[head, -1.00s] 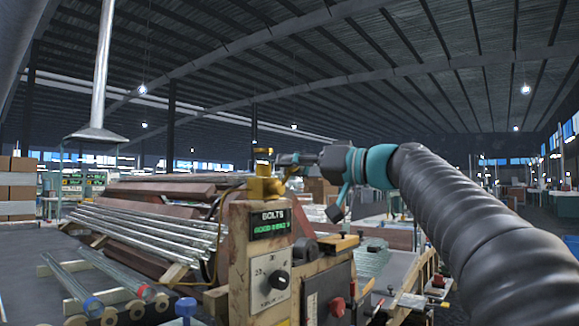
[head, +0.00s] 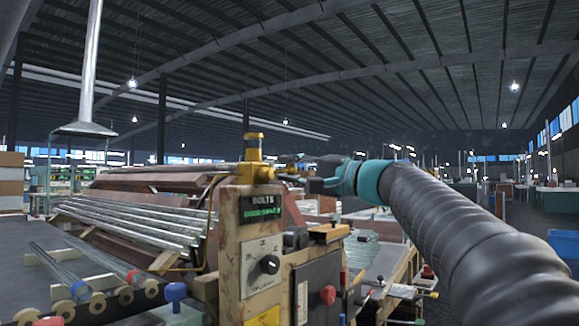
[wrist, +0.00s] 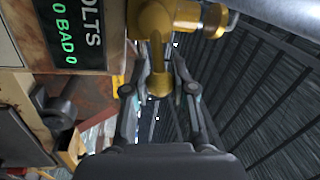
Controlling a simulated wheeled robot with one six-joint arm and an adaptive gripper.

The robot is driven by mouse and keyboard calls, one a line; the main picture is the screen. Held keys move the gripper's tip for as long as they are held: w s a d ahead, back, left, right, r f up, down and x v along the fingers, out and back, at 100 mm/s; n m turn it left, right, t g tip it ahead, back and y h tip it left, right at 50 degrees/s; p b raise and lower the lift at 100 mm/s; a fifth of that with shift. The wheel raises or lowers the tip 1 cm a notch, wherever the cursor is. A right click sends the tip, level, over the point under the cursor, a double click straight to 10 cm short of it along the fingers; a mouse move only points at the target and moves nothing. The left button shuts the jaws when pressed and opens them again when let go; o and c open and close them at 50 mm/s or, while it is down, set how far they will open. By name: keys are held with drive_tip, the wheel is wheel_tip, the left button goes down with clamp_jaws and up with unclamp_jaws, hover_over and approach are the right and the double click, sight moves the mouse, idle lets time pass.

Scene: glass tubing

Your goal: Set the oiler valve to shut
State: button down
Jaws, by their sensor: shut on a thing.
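The oiler valve (head: 254,158) is a brass fitting on top of the worn machine box with a green "BOLTS" display. In the wrist view its brass body (wrist: 175,20) is at the top, and a short brass lever (wrist: 158,82) with a rounded end extends from it between my fingers. My gripper (wrist: 162,88) is shut on this lever, one finger on each side. In the head view my gripper (head: 292,170) reaches the valve from the right. Its fingertips are too small there to show the grip clearly.
The machine box (head: 247,225) carries a black selector knob (head: 269,264) and a red knob (head: 327,295). Glass tubes (head: 135,222) lie on a rack to the left. A grey pipe passes close to the valve in the wrist view. Open air lies above the valve.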

drive_tip(key=shift+f+m+t, duration=0.15)
drive_tip(key=shift+f+m, duration=0.1)
drive_tip(key=shift+m, duration=0.4)
drive_tip(key=shift+f+m+t, duration=0.15)
drive_tip(key=shift+f+m, duration=0.1)
drive_tip(key=shift+m, duration=0.4)
drive_tip(key=c, duration=0.9)
unclamp_jaws()
drive_tip(key=shift+d, duration=0.1)
drive_tip(key=v, duration=1.2)
drive_tip(key=shift+r, duration=0.1)
